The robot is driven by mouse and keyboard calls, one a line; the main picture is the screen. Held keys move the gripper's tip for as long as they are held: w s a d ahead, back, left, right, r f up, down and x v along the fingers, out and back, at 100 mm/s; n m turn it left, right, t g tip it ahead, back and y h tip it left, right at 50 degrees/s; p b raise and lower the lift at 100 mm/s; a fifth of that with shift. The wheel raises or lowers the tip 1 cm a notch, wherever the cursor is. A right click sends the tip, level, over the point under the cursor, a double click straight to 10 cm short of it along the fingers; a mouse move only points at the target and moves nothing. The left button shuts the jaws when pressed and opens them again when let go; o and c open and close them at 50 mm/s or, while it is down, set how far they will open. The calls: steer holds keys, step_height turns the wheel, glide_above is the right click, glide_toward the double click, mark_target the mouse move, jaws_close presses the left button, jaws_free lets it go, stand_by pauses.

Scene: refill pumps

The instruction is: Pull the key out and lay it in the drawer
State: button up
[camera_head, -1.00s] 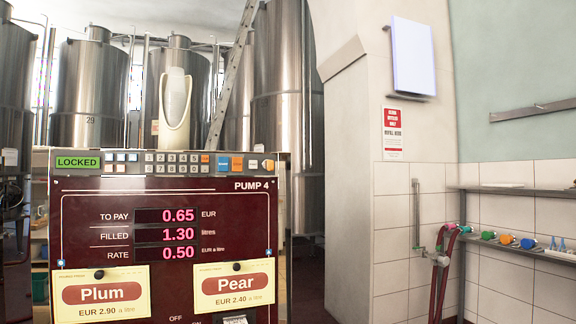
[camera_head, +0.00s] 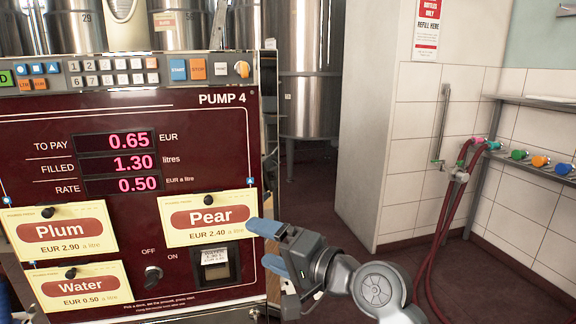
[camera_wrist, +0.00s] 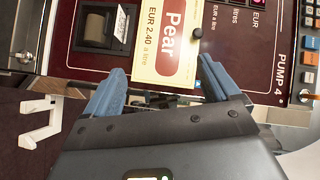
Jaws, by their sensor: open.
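My gripper (camera_head: 262,246) has two blue fingers, apart and empty, beside the lower right of the Pear card on the pump's maroon front. In the wrist view the fingers (camera_wrist: 160,64) spread on either side of the Pear card, with nothing between them. A small orange-headed piece (camera_head: 242,69) sits at the right end of the pump's button strip. It may be the key, but it is too small to tell. I cannot make out a drawer in either view.
The pump front (camera_head: 40,130) carries Plum (camera_head: 60,232), Pear (camera_head: 209,218) and Water (camera_head: 80,285) cards and a small printer slot (camera_head: 216,268). Red hoses (camera_head: 446,230) and a shelf with coloured caps (camera_head: 540,161) stand right. Floor shows between pump and wall.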

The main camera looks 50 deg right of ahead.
steer(key=w+d+r+y+p, duration=0.1)
steer(key=w+d+r, duration=0.1)
steer(key=r, duration=0.5)
steer(key=w+d+r+y, duration=0.2)
steer(key=r, duration=0.5)
steer(key=n+y+p, duration=0.2)
steer(key=n+y, duration=0.1)
glide_toward(247, 69)
steer(key=w, duration=0.4)
steer(key=shift+m+g, duration=0.3)
steer(key=shift+g, duration=0.1)
steer(key=shift+b+x, duration=0.85)
steer(key=shift+x, duration=1.8)
steer(key=shift+s+a+r, duration=0.1)
steer(key=shift+a+r, duration=0.05)
steer(key=shift+c, duration=0.3)
steer(key=c, duration=1.5)
steer(key=shift+r+p, duration=0.1)
steer(key=shift+p, duration=0.3)
steer(key=shift+s+a, duration=0.3)
steer(key=shift+s, duration=0.15)
steer(key=shift+s+a+p, duration=0.2)
steer(key=shift+s+p, duration=0.1)
